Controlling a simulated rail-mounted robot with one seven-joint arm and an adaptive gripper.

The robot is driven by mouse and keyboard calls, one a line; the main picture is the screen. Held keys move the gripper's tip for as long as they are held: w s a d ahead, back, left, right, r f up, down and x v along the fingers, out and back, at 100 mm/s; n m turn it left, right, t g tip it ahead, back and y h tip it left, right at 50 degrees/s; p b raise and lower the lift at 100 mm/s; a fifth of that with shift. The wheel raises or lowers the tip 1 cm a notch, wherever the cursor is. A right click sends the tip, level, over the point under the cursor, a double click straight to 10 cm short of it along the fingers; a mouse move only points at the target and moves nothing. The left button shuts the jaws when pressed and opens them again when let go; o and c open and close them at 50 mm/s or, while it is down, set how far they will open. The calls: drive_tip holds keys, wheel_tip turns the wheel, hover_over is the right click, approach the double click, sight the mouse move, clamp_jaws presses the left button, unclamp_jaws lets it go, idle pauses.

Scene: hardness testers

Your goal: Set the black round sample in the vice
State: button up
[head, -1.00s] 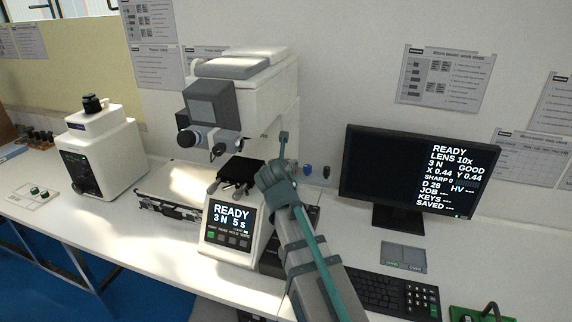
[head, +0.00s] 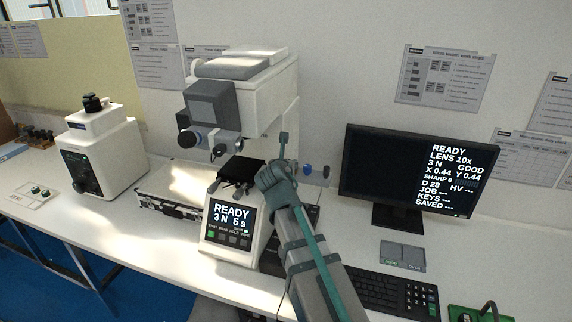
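The hardness tester (head: 240,85) stands at the centre of the bench, with a dark stage (head: 243,168) under its lens head. I cannot make out the vice jaws or the black round sample there at this size. My arm's wrist (head: 274,180) is at the right side of the stage, close to it in the picture. My gripper's fingers cannot be told apart from the wrist, so I cannot see whether they hold anything. Two small dark round pieces (head: 36,190) sit on a white plate at the far left; I cannot tell whether either is the sample.
A second white machine (head: 100,155) stands at the left. A control panel (head: 232,222) reading READY fronts the tester. A monitor (head: 400,175), a keyboard (head: 395,292) and a grey two-part pad (head: 402,255) are at the right. The front left bench is clear.

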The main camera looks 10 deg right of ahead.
drive_tip(key=shift+f, duration=0.2)
drive_tip(key=o, duration=1.2)
drive_tip(key=shift+s, duration=0.1)
drive_tip(key=v, duration=1.2)
